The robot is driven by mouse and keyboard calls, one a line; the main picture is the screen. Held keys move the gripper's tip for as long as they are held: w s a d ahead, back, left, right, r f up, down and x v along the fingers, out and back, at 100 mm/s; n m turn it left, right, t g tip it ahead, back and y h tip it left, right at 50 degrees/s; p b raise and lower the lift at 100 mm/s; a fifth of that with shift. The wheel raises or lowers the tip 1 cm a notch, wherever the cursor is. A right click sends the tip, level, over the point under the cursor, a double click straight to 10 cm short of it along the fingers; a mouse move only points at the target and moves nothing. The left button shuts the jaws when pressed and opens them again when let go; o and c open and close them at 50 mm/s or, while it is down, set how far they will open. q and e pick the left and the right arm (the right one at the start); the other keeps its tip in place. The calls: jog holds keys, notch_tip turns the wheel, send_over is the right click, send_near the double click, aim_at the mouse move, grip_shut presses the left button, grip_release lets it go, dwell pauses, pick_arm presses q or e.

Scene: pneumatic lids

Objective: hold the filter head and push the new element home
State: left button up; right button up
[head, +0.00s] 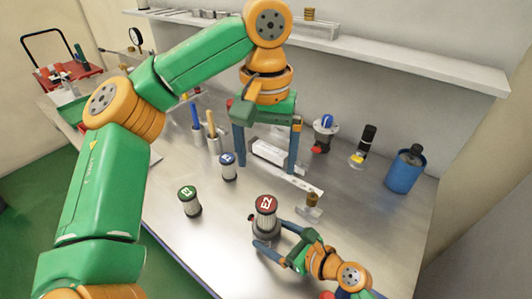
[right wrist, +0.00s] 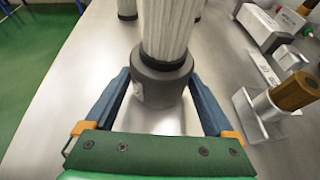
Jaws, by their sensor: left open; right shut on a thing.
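The new element (head: 266,208) is white and pleated with a red cap marked E2. It stands upright in the top of the grey filter head (head: 264,229). In the right wrist view the element (right wrist: 168,28) shows its dark lower ring above the rim of the filter head (right wrist: 160,84); I cannot tell how deep it sits. My right gripper (head: 268,236) is shut around the filter head, one finger on each side, also in the right wrist view (right wrist: 158,95). My left gripper (head: 265,160) is open and empty, fingers down, behind the element and apart from it.
A green-capped element (head: 189,201) and a blue-capped element (head: 228,167) stand to the left. A bracket with a brass fitting (head: 312,206) stands close on the right. A white box (head: 275,154), a regulator (head: 324,135) and a blue canister (head: 404,171) are farther back. The front-left bench is clear.

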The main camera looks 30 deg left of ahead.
dwell(0.4)
jog(key=o, duration=1.1)
